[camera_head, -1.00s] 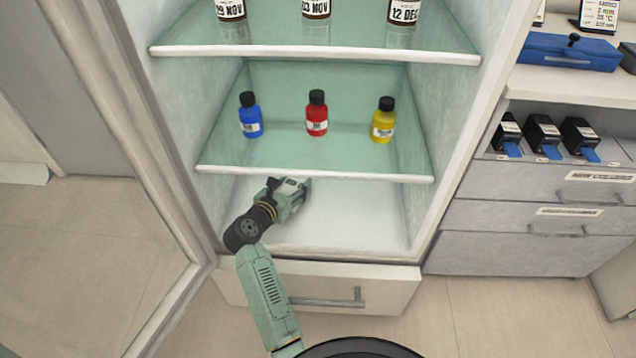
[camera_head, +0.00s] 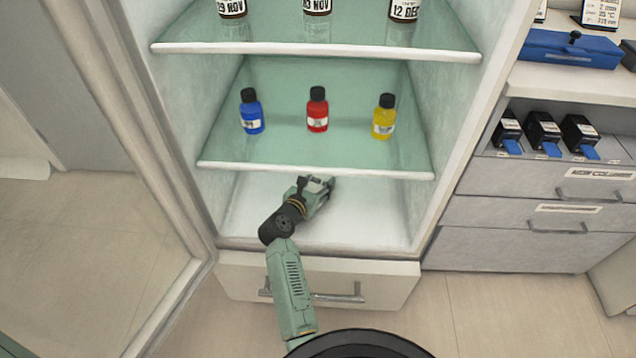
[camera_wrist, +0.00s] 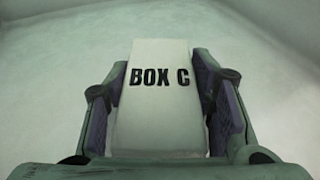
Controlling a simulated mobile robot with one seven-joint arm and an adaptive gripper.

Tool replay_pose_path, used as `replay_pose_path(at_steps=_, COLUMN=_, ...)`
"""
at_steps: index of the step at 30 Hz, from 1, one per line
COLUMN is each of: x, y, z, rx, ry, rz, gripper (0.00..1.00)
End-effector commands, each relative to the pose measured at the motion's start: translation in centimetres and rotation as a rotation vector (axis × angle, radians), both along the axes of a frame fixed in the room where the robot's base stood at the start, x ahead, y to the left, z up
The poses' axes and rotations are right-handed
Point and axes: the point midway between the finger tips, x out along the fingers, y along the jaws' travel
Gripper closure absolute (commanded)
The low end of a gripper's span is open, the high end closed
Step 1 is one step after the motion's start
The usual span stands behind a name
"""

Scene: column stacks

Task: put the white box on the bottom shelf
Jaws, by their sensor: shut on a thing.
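My gripper (camera_head: 322,184) is inside the open fridge, low over the bottom shelf (camera_head: 365,222) and under the middle glass shelf. In the wrist view my gripper (camera_wrist: 163,110) is shut on a white box (camera_wrist: 160,55) marked "BOX C", with a purple-padded finger on each side. The pale bottom shelf (camera_wrist: 50,60) fills the view around and beyond the box. In the head view the box is hidden by the gripper and the shelf edge, so I cannot tell whether it touches the shelf.
The middle glass shelf (camera_head: 330,172) carries a blue bottle (camera_head: 251,115), a red bottle (camera_head: 317,112) and a yellow bottle (camera_head: 384,120). The fridge door (camera_head: 150,130) stands open at the left. The bottom shelf looks clear on both sides of my gripper.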

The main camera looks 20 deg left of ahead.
Motion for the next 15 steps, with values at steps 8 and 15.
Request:
replay_pose_path(at_steps=8, x=0.0, y=0.02, z=-0.05, rx=0.0, ry=0.0, rz=0.0, gripper=0.35)
replay_pose_path(at_steps=15, x=0.0, y=0.03, z=-0.03, rx=0.0, ry=0.0, rz=0.0, gripper=0.3)
